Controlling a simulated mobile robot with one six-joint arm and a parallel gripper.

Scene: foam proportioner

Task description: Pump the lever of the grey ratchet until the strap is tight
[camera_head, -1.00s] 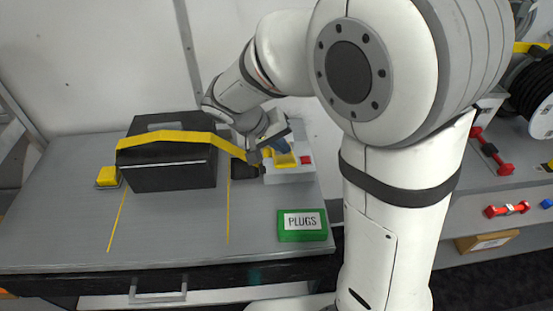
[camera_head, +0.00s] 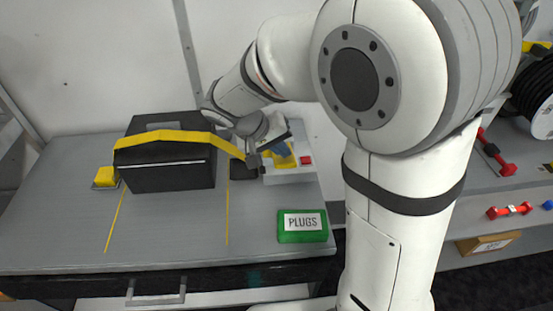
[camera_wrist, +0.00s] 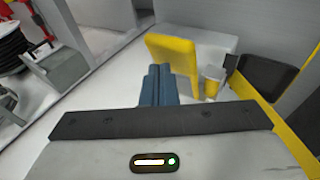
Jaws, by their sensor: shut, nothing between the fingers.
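The grey ratchet (camera_head: 290,178) sits at the right end of the bench, with a yellow lever (camera_head: 287,162) and a red part at its right. In the wrist view the yellow lever (camera_wrist: 172,60) stands up from the pale body, just right of the fingers. My gripper (camera_head: 281,149) is shut and empty, its blue fingers (camera_wrist: 157,85) close beside the lever; I cannot tell whether they touch. The yellow strap (camera_head: 160,139) runs over the black case (camera_head: 170,174) and slopes down to the ratchet side. A small yellow spool (camera_wrist: 212,82) shows beside the lever.
A green PLUGS box (camera_head: 302,227) lies in front of the ratchet. A black block (camera_head: 243,168) stands at the ratchet's left. A yellow anchor (camera_head: 105,176) is left of the case. My arm fills the right middle.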

